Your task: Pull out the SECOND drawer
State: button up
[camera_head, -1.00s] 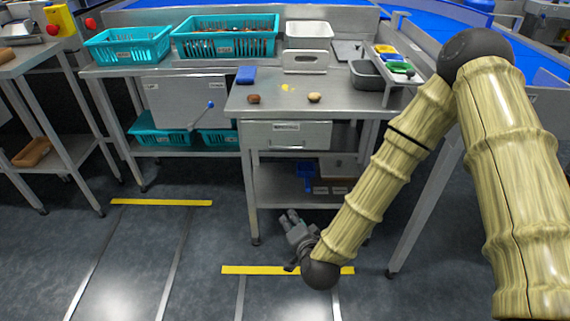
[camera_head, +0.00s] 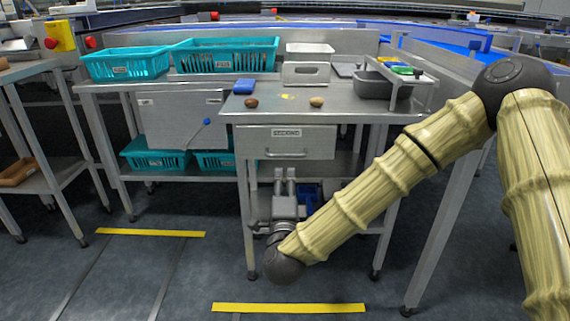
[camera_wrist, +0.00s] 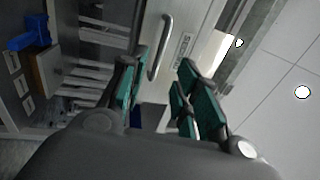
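The drawer (camera_head: 310,146) under the middle table has a grey front with a label that seems to read SECOND. It looks shut. Its bar handle (camera_head: 286,155) runs across the front below the label. My gripper (camera_head: 285,174) is just below the handle with its fingers pointing up, apart from it. In the wrist view my gripper (camera_wrist: 163,85) is open, its green-padded fingers spread with nothing between them. The handle (camera_wrist: 160,48) shows beyond the fingertips, nearer the left finger, with the drawer label (camera_wrist: 183,50) beside it.
A lower shelf holds a blue item (camera_head: 307,193) behind my gripper. Table legs stand on both sides. The floor in front is clear.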

aim_at(285, 155)
jog(key=w+b, duration=0.1)
jog(key=w, duration=0.2)
jog(key=w+r+b, duration=0.1)
jog(key=w, duration=0.3)
jog(key=w+r+b, duration=0.1)
jog(key=w, duration=0.2)
jog(key=shift+w+b, duration=0.2)
jog(key=shift+b, duration=0.1)
grip_shut()
